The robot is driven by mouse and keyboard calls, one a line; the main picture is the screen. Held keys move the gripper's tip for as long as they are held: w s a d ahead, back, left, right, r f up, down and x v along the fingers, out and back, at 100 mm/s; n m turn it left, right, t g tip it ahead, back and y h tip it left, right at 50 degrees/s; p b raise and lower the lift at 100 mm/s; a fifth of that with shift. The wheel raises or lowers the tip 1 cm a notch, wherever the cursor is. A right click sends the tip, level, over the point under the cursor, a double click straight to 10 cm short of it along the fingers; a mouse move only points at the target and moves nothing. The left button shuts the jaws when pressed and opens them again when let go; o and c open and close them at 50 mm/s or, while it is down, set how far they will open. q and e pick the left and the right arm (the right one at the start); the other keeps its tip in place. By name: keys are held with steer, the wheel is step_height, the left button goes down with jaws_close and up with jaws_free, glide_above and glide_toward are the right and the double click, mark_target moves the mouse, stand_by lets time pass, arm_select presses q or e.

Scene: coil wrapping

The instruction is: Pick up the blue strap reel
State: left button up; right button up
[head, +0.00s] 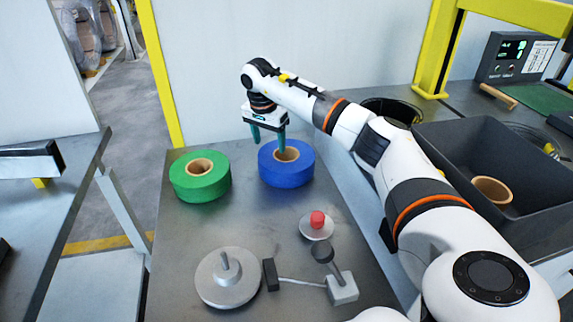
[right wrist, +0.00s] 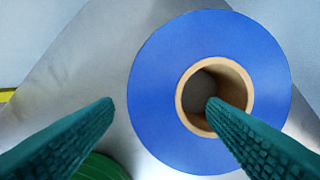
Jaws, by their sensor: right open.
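The blue strap reel (head: 287,176) lies flat on the grey table (head: 190,255), with a brown cardboard core (head: 287,155) in its middle. My right gripper (head: 268,145) is open, pointing down over the reel's left part. In the right wrist view, the blue reel (right wrist: 160,80) lies below the open right gripper (right wrist: 160,103). One finger's tip overlaps the core opening (right wrist: 200,90). The other finger's tip is outside the reel's outer edge. I cannot tell how deep the fingertips reach. My left gripper is not in view.
A green reel (head: 200,188) lies left of the blue one. In front are a grey disc with a post (head: 226,280), a red-topped round piece (head: 317,223) and a small lever device (head: 342,288). A dark bin (head: 480,150) holding a brown core (head: 493,190) stands right.

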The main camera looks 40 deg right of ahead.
mark_target(271, 148)
steer(key=f, duration=0.3)
steer(key=d+f, duration=0.1)
steer(key=f, duration=0.1)
steer(key=shift+w+d+f+b, duration=0.1)
steer(key=shift+w+f+b, duration=0.15)
steer(key=shift+f+b, duration=0.1)
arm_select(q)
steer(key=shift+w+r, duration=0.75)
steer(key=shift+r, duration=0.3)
arm_select(e)
steer(key=c, duration=1.4)
steer(key=shift+r, duration=0.15)
jaws_close()
